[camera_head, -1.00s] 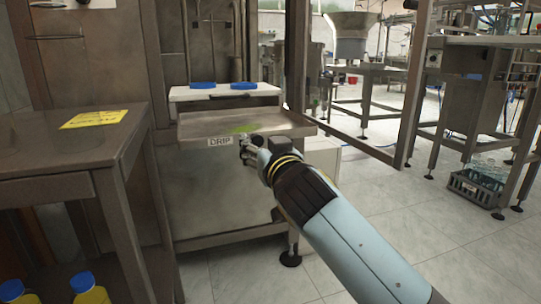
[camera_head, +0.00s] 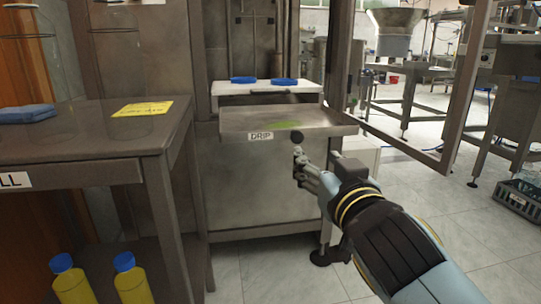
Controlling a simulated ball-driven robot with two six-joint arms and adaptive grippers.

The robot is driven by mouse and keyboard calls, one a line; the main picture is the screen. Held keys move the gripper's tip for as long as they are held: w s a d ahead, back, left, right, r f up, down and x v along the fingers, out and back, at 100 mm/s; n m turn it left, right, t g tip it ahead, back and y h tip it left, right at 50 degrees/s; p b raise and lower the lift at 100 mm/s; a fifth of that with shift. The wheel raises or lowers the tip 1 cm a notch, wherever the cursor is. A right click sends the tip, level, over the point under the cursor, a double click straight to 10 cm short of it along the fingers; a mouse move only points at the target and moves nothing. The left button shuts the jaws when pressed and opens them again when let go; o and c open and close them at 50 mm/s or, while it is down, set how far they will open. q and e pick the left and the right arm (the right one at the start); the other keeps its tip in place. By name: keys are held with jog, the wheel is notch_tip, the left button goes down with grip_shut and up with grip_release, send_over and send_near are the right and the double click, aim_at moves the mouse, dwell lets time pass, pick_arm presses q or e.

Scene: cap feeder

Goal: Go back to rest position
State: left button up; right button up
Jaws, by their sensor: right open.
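My right gripper (camera_head: 303,160) is at the end of my blue-grey arm, in front of the right part of the metal drip tray (camera_head: 230,125). Its jaws are open, and I see nothing held in them. My left gripper is not in view.
A metal table (camera_head: 75,145) at left bears a blue cloth (camera_head: 27,113) and a yellow note (camera_head: 143,109). Yellow bottles (camera_head: 133,283) with blue caps stand below. Two blue items (camera_head: 285,82) lie on a white board (camera_head: 225,87). Tiled floor (camera_head: 270,268) is open ahead.

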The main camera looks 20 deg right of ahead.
pick_arm(q)
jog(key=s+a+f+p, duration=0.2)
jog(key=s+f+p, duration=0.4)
jog(key=p, duration=0.4)
pick_arm(e)
jog(key=s+d+f+n+g+y, duration=0.15)
jog(key=s+f+g, duration=0.65)
jog(key=s+f, duration=0.95)
jog(key=s+f+n+g+y, duration=0.2)
jog(key=s+f+g, duration=0.6)
jog(key=s+f, duration=0.9)
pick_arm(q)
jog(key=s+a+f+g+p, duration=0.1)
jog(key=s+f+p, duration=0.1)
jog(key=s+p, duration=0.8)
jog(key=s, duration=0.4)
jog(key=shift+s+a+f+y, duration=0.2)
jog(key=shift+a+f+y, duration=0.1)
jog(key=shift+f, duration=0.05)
pick_arm(e)
jog(key=s+d+f+g, duration=0.1)
jog(key=s+f, duration=0.2)
jog(key=s, duration=1.1)
jog(key=shift+s+d, duration=0.2)
jog(key=shift+d, duration=0.05)
